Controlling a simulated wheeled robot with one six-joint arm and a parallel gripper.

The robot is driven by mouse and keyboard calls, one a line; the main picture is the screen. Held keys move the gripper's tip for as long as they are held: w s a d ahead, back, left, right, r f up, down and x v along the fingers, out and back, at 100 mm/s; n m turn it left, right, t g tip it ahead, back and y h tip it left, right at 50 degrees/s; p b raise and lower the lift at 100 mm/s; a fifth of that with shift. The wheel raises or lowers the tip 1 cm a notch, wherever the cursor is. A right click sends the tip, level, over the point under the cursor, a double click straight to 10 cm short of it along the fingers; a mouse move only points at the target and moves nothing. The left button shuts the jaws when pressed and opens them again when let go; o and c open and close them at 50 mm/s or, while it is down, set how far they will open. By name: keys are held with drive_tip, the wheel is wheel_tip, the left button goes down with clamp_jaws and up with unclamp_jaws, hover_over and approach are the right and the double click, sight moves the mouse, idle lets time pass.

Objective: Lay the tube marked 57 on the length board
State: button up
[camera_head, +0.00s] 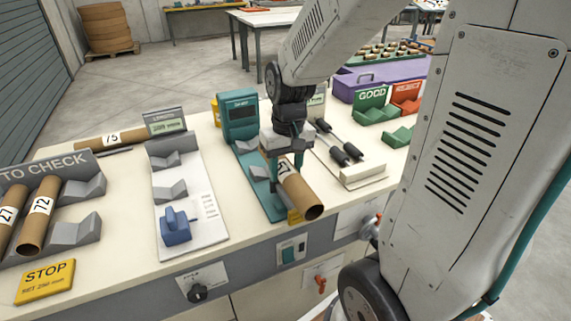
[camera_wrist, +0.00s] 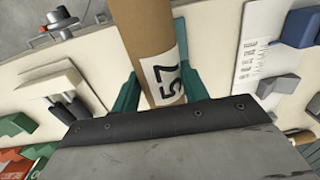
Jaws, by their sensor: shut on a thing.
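The cardboard tube marked 57 (camera_head: 303,197) is in my gripper (camera_head: 286,163), whose teal fingers are shut on it from both sides. In the wrist view the tube (camera_wrist: 146,35) runs up the picture between the fingers (camera_wrist: 160,90), and its white 57 label shows. In the head view the tube is over the teal scale stand at the middle of the bench; I cannot tell whether it touches it. The length board (camera_head: 190,205) is to the left, a pale plate with grey V-rests, a blue stop block (camera_head: 176,227) and a display marked LENGTH. No tube lies on it.
The TO CHECK rack (camera_head: 75,232) at the left holds tubes, including 27 and 72 (camera_head: 38,215). A tube marked 75 (camera_head: 108,138) lies behind. A yellow STOP sign (camera_head: 45,281) is in front. A roller fixture (camera_head: 345,155), GOOD bin (camera_head: 371,104) and red bin (camera_head: 405,98) are to the right.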

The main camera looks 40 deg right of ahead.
sight(285, 165)
drive_tip(key=shift+a+r, duration=0.15)
drive_tip(key=shift+r, duration=4.3)
